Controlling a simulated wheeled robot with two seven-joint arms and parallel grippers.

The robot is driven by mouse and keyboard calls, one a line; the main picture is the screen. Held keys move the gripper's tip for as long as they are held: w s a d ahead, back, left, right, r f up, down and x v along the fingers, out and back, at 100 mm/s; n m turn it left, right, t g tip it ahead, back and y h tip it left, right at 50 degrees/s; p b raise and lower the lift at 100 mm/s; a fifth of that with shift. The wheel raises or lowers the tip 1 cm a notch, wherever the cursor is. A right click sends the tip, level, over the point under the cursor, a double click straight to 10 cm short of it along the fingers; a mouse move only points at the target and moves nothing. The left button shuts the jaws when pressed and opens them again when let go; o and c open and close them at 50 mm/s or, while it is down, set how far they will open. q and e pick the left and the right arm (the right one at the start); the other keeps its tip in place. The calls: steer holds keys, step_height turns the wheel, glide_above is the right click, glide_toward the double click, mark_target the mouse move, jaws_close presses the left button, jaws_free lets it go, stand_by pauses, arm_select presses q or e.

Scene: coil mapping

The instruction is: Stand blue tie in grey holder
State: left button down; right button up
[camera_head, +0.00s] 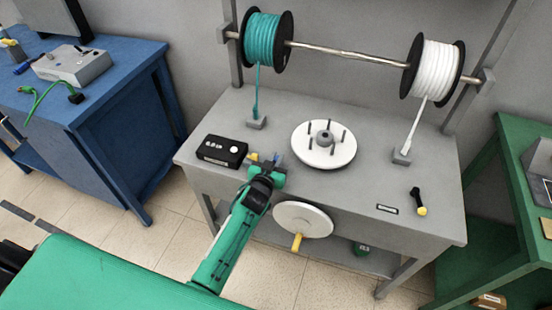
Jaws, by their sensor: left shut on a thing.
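My left gripper (268,170) is at the front edge of the grey table, between the black box and the white disc. It is shut on a small blue piece (275,157), apparently the blue tie, mostly hidden by the jaws. A small yellow piece (254,157) shows just left of the jaws. I cannot tell for sure which thing is the grey holder. One small grey block (256,123) sits under the teal cord, and another grey block (401,157) sits under the white cord. My right gripper is not in view.
A white disc with upright black pegs (323,157) stands right of the gripper. A black box (222,150) is to its left. A teal spool (264,42) and white spool (434,70) hang above. A black-and-yellow tool (418,201) lies at right. The table's front right has free room.

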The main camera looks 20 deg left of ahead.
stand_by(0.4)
arm_select(q)
steer(key=shift+f, duration=0.15)
steer(key=shift+f+b, duration=0.4)
steer(key=shift+f, duration=0.1)
stand_by(0.6)
steer(key=c, duration=1.3)
jaws_free()
steer(key=shift+c, duration=0.2)
steer(key=shift+s, duration=0.1)
steer(key=s+r+b, duration=0.2)
steer(key=s, duration=1.1)
steer(key=shift+s+a, duration=0.25)
